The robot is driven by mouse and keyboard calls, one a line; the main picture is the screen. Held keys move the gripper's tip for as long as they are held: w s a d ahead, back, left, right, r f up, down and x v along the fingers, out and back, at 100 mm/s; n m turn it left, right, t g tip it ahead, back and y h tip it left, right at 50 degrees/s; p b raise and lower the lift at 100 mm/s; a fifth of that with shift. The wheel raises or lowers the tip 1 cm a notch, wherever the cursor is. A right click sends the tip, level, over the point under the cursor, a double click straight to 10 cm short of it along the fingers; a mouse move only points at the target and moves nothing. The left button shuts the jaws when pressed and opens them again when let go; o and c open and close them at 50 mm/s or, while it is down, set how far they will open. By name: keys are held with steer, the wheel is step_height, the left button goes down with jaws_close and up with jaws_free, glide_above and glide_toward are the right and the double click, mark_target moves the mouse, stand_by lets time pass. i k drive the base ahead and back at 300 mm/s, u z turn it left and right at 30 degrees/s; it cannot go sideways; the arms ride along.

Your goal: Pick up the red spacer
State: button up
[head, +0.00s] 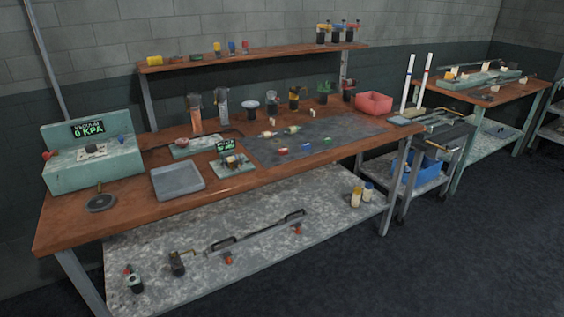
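A small red piece (283,151), which looks like the red spacer, lies near the front edge of the dark grey mat (345,128) on the wooden workbench. It is the leftmost of three small coloured pieces in a row. A blue piece (306,147) and a green piece (327,141) lie to its right. The red piece is too small to show its exact shape. My gripper is not in view.
A grey tray (178,181) and a small green gauge device (231,163) stand left of the mat. A red bin (373,103) stands at the back right. The floor (440,250) in front is clear.

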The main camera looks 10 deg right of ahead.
mark_target(284, 150)
steer(key=z, duration=0.2)
steer(key=k, duration=0.6)
steer(key=u, duration=1)
steer(key=i, duration=1.3)
